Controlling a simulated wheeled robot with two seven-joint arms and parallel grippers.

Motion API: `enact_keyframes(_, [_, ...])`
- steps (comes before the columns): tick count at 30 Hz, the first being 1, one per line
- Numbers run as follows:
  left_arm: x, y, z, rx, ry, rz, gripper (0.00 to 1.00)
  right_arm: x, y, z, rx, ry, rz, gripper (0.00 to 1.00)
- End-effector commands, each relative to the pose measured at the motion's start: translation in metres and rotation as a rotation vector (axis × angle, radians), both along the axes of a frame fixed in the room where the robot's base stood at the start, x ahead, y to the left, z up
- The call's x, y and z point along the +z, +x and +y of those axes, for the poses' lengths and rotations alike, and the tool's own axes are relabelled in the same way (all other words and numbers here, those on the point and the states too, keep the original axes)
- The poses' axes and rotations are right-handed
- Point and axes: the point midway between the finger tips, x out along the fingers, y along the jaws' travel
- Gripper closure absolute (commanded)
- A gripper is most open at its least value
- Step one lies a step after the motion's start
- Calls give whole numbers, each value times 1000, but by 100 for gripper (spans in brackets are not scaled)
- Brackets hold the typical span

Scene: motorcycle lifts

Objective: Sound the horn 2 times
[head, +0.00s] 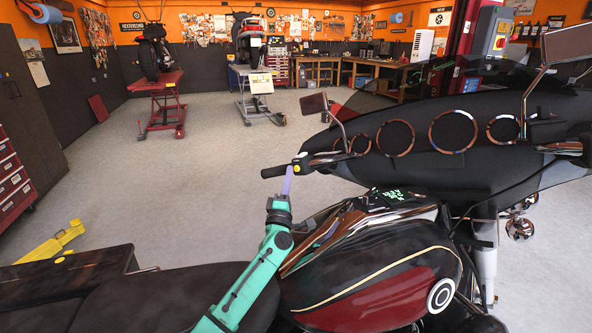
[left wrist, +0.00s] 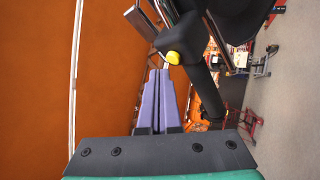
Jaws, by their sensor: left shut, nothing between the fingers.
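The motorcycle's dark left handlebar grip (head: 273,172) points left in the head view. A small yellow button (head: 296,168) sits on the switch housing at its inner end. In the left wrist view the yellow button (left wrist: 173,57) shows on the black housing, just beyond the fingertips. My left gripper (head: 289,169) has purple fingers, which also show in the left wrist view (left wrist: 158,72). It is shut and empty, with its tips very close to the button. I cannot tell whether they touch it. My right gripper is not in view.
The motorcycle's tank (head: 375,275), seat (head: 150,300), mirror (head: 314,104) and fairing (head: 420,135) surround my left arm. A red lift (head: 165,88) and another lift (head: 257,83) with motorcycles stand farther back. The floor (head: 210,155) to the left is mostly clear.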

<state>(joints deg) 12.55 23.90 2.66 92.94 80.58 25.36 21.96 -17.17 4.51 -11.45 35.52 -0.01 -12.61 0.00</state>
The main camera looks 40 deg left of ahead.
Motion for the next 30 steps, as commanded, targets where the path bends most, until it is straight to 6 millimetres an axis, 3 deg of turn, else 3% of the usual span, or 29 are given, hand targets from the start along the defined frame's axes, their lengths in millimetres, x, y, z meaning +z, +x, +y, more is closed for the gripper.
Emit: enact_keyframes(30, [-2,13,-1,0,-1,0,100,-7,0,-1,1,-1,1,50])
